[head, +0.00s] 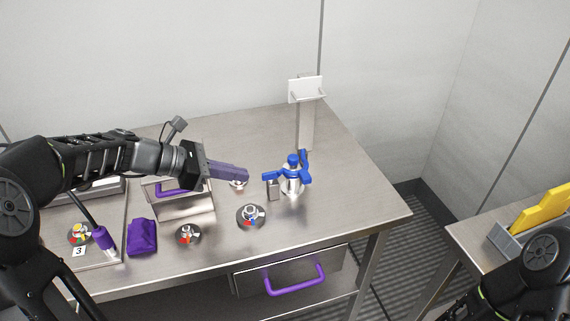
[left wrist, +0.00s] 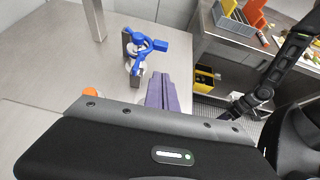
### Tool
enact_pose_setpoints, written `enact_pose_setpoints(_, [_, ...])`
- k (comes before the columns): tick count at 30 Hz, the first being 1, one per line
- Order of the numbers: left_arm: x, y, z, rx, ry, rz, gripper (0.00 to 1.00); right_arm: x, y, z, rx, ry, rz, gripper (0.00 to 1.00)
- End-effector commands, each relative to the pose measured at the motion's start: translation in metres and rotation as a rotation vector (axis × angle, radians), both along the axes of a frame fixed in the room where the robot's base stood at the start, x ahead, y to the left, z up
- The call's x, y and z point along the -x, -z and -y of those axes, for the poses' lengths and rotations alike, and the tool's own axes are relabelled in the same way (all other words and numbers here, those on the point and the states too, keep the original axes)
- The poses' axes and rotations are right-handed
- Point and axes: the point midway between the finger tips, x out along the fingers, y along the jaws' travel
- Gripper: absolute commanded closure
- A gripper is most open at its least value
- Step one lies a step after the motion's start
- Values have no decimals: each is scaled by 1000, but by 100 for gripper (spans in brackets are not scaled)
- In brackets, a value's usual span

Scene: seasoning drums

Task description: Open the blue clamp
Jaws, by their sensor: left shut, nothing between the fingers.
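The blue clamp (head: 293,175) stands on the metal table at its right half, on top of a pale metal fitting, with blue arms spreading to the sides and back. It also shows in the left wrist view (left wrist: 146,45), ahead of the fingers. My left gripper (head: 246,175) has purple-grey fingers that are shut and empty. It points right toward the clamp, with a small gap to its left side in the head view. The fingers also show in the left wrist view (left wrist: 162,78). My right gripper is out of the head view; only part of my right arm shows.
Round dark discs with small fittings (head: 250,216) lie near the table front. A purple block (head: 142,237) and a metal box (head: 187,208) with a purple handle are at left. A white-topped post (head: 307,125) stands behind the clamp. A purple-handled drawer (head: 295,281) is below.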

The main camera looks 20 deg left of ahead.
Motion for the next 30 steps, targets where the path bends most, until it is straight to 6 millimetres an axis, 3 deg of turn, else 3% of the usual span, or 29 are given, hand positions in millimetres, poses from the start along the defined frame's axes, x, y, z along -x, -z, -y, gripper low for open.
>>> enact_pose_setpoints(17, [-7,7,10,0,1,0,100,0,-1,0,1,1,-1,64])
enact_pose_setpoints(30, [-46,47,68,2,4,-3,100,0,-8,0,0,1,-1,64])
